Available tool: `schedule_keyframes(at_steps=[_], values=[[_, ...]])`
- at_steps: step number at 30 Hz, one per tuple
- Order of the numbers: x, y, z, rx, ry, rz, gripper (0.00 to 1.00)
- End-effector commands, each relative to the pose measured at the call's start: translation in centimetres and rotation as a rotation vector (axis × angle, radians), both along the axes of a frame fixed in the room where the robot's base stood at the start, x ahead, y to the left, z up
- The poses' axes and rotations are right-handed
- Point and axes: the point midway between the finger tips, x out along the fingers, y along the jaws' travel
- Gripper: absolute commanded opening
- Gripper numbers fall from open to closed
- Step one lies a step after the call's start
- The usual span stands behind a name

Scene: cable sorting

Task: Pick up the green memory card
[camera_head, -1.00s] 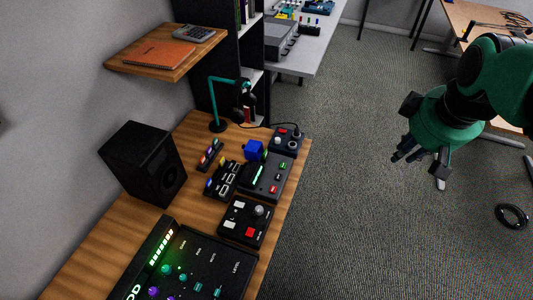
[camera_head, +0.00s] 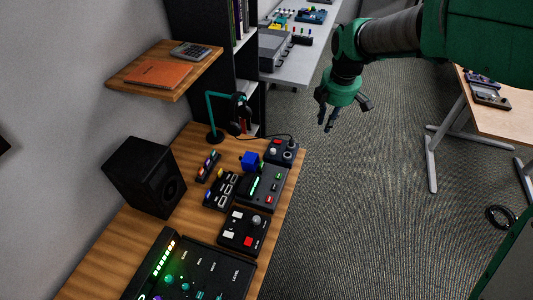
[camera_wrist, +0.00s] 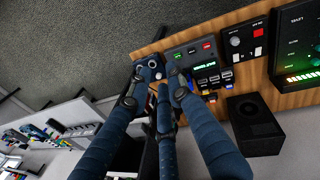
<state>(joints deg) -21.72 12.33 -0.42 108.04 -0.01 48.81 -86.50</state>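I cannot surely make out the green memory card in either view. Small coloured pieces stand in a narrow dark holder (camera_head: 207,166) on the wooden desk in the head view, too small to tell apart. A black device with several slots (camera_head: 221,191) is just in front of it, with small coloured pieces at its left edge. My gripper (camera_head: 340,113) is in the air to the right of the desk, apart from everything. Its fingers are spread and empty; they also show in the wrist view (camera_wrist: 155,88), pointing toward the desk devices.
A speaker (camera_head: 145,177) stands left, a headphone stand (camera_head: 213,118) behind. Open floor lies to the right.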

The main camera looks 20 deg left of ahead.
Motion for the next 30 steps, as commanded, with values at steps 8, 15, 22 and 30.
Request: schedule_keyframes(at_steps=[8, 15, 22, 30], values=[[3.2, 6.2, -4.0, -0.057, 0.029, 0.294, 0.19], [5.0, 11.5, -8.3, -0.098, 0.053, 0.552, 0.19], [5.9, 16.5, -13.1, -0.132, 0.076, 0.799, 0.19], [5.9, 21.9, -19.1, -0.162, 0.101, 1.078, 0.19]])
